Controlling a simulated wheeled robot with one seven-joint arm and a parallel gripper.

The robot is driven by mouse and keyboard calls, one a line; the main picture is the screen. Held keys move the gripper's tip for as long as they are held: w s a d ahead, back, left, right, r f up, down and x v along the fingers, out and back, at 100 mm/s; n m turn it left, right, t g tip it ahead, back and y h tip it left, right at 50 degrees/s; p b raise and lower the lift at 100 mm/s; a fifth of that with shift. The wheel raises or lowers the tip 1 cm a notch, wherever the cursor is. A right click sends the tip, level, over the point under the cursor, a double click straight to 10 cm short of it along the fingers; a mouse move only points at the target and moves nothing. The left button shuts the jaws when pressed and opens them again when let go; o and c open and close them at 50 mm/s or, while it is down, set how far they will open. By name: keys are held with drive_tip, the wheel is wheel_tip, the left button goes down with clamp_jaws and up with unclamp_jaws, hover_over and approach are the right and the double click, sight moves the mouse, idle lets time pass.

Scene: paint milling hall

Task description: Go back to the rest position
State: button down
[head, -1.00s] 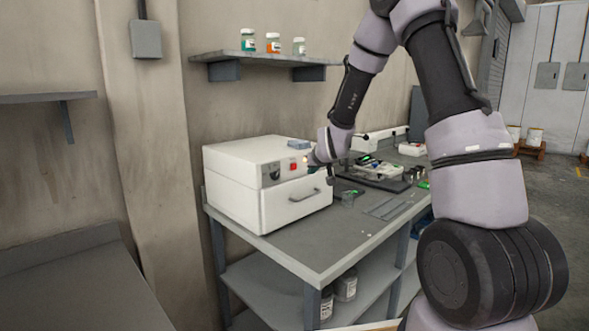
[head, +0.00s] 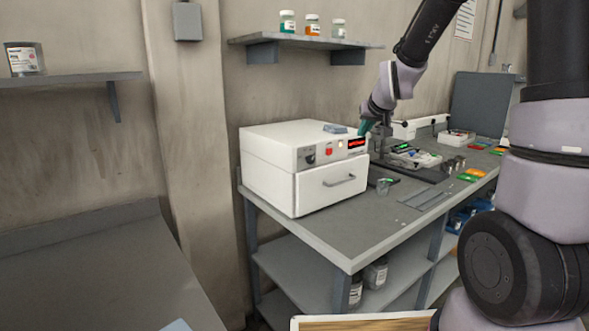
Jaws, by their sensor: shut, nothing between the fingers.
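My gripper (head: 368,127) is small in the head view, at the end of my arm, beside the upper right corner of the white machine's front. It is shut with nothing held, and its tips look teal. The white machine (head: 300,165) stands on the grey workbench (head: 345,232); it has a drawer with a handle, a red button and a lit red display. I cannot tell whether the gripper touches the machine.
Small cups, cards and a device (head: 412,158) lie on the bench to the right. A wall shelf (head: 300,41) holds three jars. Another wall shelf (head: 75,83) holds a tin (head: 24,59). A grey surface (head: 95,265) is at the lower left.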

drive_tip(key=s+d+r+m+g, duration=0.1)
drive_tip(key=s+r, duration=0.2)
drive_tip(key=s, duration=0.7)
drive_tip(key=s+d+r+m+g, duration=0.1)
drive_tip(key=s+r, duration=0.2)
drive_tip(key=s, duration=0.7)
drive_tip(key=s+r+m+y, duration=0.1)
drive_tip(key=s+r, duration=0.3)
drive_tip(key=s, duration=0.6)
drive_tip(key=shift+d+m+g, duration=0.4)
drive_tip(key=shift+m, duration=0.1)
idle(4.5)
